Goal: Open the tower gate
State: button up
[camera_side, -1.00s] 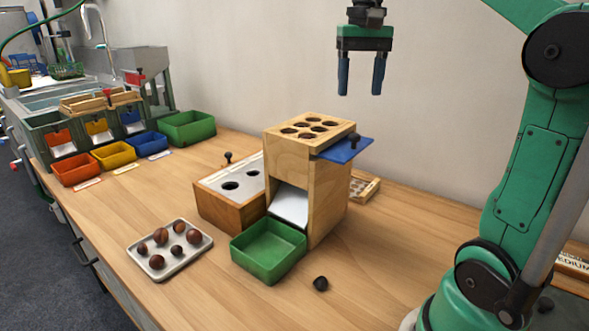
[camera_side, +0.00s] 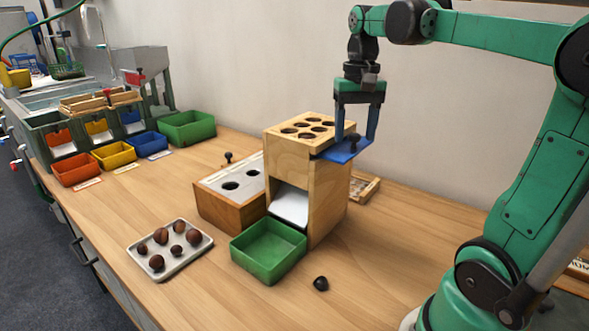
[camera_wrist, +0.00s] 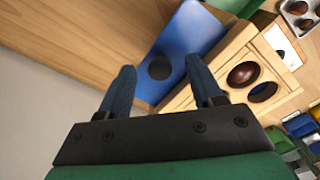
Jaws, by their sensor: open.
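The wooden tower (camera_side: 328,190) stands on the bench, with several round holes in its top. Its gate, a blue plate (camera_side: 336,154), sticks out to the right just below the top; it also shows in the wrist view (camera_wrist: 193,32). A black knob (camera_side: 354,139) stands on the plate; in the wrist view the dark round knob (camera_wrist: 159,67) lies between my fingers. My gripper (camera_side: 356,137) is open, with its blue fingertips low on either side of the knob. I cannot tell whether they touch it.
A green bin (camera_side: 268,252) sits below the tower's white chute (camera_side: 290,206). A wooden box with holes (camera_side: 228,198) stands left of the tower. A tray of chestnuts (camera_side: 186,262) lies at front left. A dark round object (camera_side: 320,284) lies on the bench.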

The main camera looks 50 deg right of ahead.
jog(key=shift+c, duration=0.2)
grip_shut()
dwell(1.1)
